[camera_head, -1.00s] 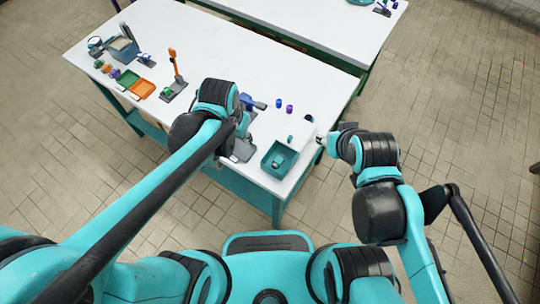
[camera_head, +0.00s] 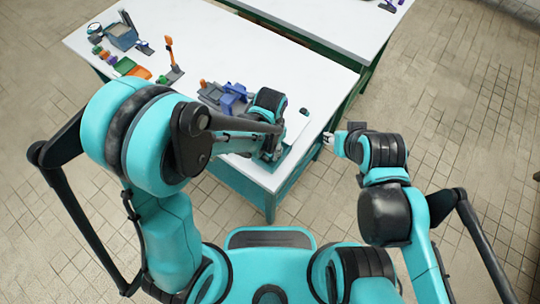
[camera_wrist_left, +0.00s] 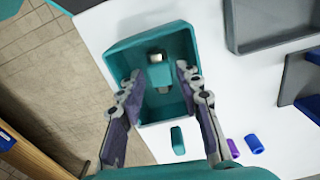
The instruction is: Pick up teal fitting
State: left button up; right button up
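In the left wrist view a teal fitting (camera_wrist_left: 160,72) with pale metallic ends lies inside a teal open box (camera_wrist_left: 125,58). My left gripper (camera_wrist_left: 158,76) is open above the box, with one finger on either side of the fitting and a gap between. A second small teal piece (camera_wrist_left: 177,140) lies on the white table outside the box. My right gripper (camera_head: 329,139) is at the table's right edge, too small to tell whether open or shut.
A purple piece (camera_wrist_left: 232,148) and a blue piece (camera_wrist_left: 254,144) lie beside the box on the white table (camera_head: 215,55). A grey tray (camera_wrist_left: 240,46) is close by. Several tools, an orange tray (camera_head: 140,72) and a dark blue bin (camera_head: 122,37) stand at the table's far left.

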pick_arm(q)
jog(key=shift+f, duration=0.45)
jog(key=shift+r, duration=0.1)
grip_shut()
jog(key=shift+r, duration=0.1)
